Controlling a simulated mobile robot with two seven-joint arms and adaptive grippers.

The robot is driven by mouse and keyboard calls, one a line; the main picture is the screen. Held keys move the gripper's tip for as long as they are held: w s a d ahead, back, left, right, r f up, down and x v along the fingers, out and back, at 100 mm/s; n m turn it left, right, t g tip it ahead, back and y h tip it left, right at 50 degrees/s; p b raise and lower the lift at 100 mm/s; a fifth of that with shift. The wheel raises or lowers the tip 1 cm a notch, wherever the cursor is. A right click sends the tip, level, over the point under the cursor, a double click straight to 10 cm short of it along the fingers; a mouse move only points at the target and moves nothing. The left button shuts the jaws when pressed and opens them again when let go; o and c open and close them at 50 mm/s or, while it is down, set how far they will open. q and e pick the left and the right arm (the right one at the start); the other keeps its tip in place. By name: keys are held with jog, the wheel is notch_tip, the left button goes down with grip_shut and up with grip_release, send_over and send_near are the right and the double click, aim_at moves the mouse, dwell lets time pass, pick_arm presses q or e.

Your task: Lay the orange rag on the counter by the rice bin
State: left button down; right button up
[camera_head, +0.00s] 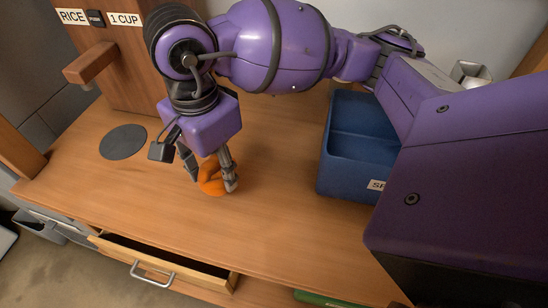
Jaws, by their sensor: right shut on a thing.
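The orange rag (211,181) is a crumpled bundle low over or on the wooden counter (190,230). I cannot tell whether it touches the surface. My right gripper (213,184) points down and is shut on the rag, with its fingers covering part of it. The rice bin (125,50) is a brown wooden dispenser at the back left, with labels reading "RICE" and "1 CUP" and a wooden spout. The rag is to the right of and in front of the bin. My left gripper is not in view.
A dark round disc (123,142) lies on the counter below the spout. A blue bin (355,145) stands to the right. A drawer (165,262) is partly open below the front edge. The counter's front left is clear.

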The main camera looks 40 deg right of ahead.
aim_at(216, 179)
jog(key=shift+w+a+f, duration=0.1)
jog(key=shift+w+f, duration=0.35)
jog(key=shift+f, duration=0.2)
jog(key=shift+w+f, duration=0.2)
jog(key=shift+f, duration=1.55)
jog(key=o, duration=1.1)
notch_tip(216, 179, up, 12)
jog(key=shift+w+r, duration=0.1)
